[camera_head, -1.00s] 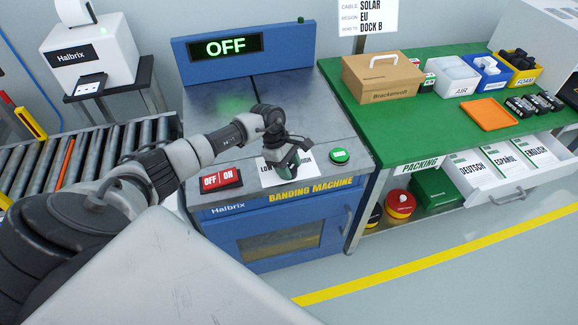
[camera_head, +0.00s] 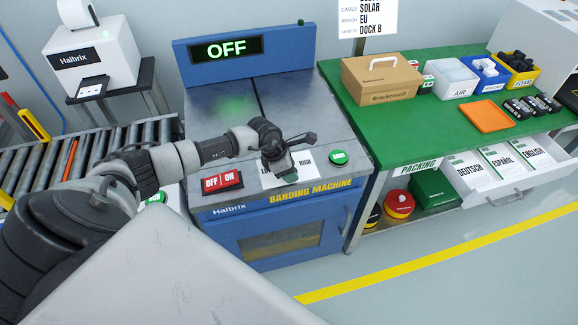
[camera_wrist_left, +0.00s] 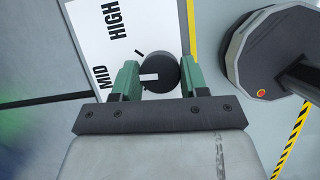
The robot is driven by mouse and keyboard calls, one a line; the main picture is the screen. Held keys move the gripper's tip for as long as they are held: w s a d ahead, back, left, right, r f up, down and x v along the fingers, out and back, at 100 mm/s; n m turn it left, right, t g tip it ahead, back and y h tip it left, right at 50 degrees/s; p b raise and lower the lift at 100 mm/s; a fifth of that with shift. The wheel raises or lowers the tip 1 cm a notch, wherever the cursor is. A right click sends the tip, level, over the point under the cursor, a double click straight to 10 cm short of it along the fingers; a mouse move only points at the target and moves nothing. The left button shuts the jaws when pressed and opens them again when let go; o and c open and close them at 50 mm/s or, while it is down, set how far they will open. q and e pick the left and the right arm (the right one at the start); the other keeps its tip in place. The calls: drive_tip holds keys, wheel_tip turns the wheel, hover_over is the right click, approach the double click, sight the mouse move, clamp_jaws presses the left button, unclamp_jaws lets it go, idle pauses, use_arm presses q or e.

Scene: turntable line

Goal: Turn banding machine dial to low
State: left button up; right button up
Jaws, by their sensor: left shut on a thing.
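The banding machine (camera_head: 225,130) is a blue cabinet with a grey metal top, and its display (camera_head: 227,48) reads OFF. Its dial (camera_wrist_left: 155,73) is a round black knob with a white pointer, on a white label plate (camera_wrist_left: 92,28). My left gripper (camera_wrist_left: 154,80) has its green fingers shut on the dial, one on each side. The pointer faces the word MID; HIGH is also readable, and LOW is hidden in the left wrist view. In the head view my left gripper (camera_head: 284,173) covers the dial and part of the plate. My right gripper is not in view.
A red OFF/ON switch (camera_head: 223,182) sits left of the plate, and a green button (camera_head: 338,157) sits right of it. A green packing table (camera_head: 420,130) stands at the right, with a roller conveyor (camera_head: 95,150) at the left.

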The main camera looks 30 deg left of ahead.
use_arm(q)
drive_tip(key=n+y+p, duration=0.1)
drive_tip(key=n, duration=0.1)
drive_tip(key=n+t+p, duration=0.1)
drive_tip(key=n, duration=0.2)
drive_tip(key=shift+r+n+y+p, duration=0.15)
drive_tip(key=shift+n+y+p, duration=0.15)
drive_tip(key=shift+y+p, duration=0.1)
drive_tip(key=shift+d+n+y+p, duration=0.1)
drive_tip(key=shift+n+y+p, duration=0.6)
drive_tip(key=shift+n, duration=1.4)
drive_tip(key=o, duration=0.9)
drive_tip(key=v, duration=0.5)
drive_tip(key=b+v, duration=0.1)
drive_tip(key=v, duration=0.4)
drive_tip(key=shift+s+d+r, duration=0.2)
drive_tip(key=shift+s+r, duration=0.05)
drive_tip(key=shift+s, duration=0.05)
